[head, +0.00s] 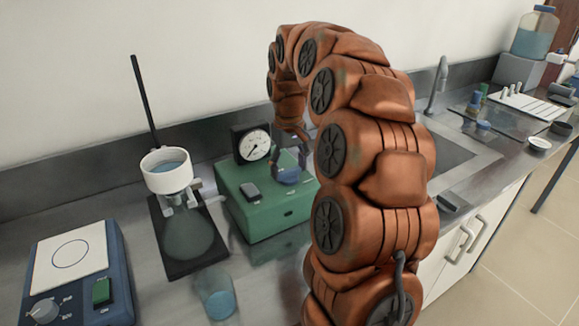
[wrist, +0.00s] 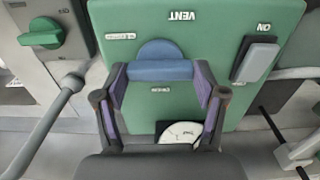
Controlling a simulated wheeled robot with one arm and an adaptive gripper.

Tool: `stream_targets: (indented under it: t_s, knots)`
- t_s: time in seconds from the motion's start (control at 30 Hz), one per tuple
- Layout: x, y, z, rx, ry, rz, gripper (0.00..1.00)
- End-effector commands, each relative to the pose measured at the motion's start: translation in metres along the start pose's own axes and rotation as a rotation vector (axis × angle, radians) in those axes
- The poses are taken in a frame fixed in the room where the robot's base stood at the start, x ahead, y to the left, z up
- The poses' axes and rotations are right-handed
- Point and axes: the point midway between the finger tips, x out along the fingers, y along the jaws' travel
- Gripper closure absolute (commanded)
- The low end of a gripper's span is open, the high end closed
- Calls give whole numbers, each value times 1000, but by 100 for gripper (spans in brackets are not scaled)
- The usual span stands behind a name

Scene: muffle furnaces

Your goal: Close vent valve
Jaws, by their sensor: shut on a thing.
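The vent valve is a blue round knob (wrist: 160,50) with a raised grip bar, on top of the green pump box (wrist: 130,95). In the wrist view the bar lies crosswise, with the upside-down word VENT beyond it. My gripper (wrist: 160,72) is shut on the bar, a purple-padded finger at each end. In the head view, the green box (head: 262,222) stands on the bench, and my gripper (head: 290,160) reaches down to the blue knob (head: 287,176), partly hiding it.
A pressure gauge (head: 253,146) stands on the box behind the knob, close to my gripper. A grey ON switch (head: 250,191) is beside it. A filter flask (head: 187,230), a beaker (head: 217,297) and a hotplate (head: 75,270) stand left. A sink (head: 455,155) lies right.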

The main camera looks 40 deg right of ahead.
Motion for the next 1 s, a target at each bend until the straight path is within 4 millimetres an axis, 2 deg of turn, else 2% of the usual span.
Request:
stream_targets:
  t_s: [0.13, 0.17, 0.4, 0.77, 0.87, 1.0]
  knots:
    - [0, 0, 1, -1, -3, 0, 64]
    - [0, 0, 1, -1, -3, 0, 28]
    - [0, 0, 0, 0, -1, 0, 4]
    - [-1, 0, 0, 0, 0, 1, 4]
    - [-6, 0, 0, 0, 0, 1, 4]
    - [-24, 0, -2, 0, 5, 3, 4]
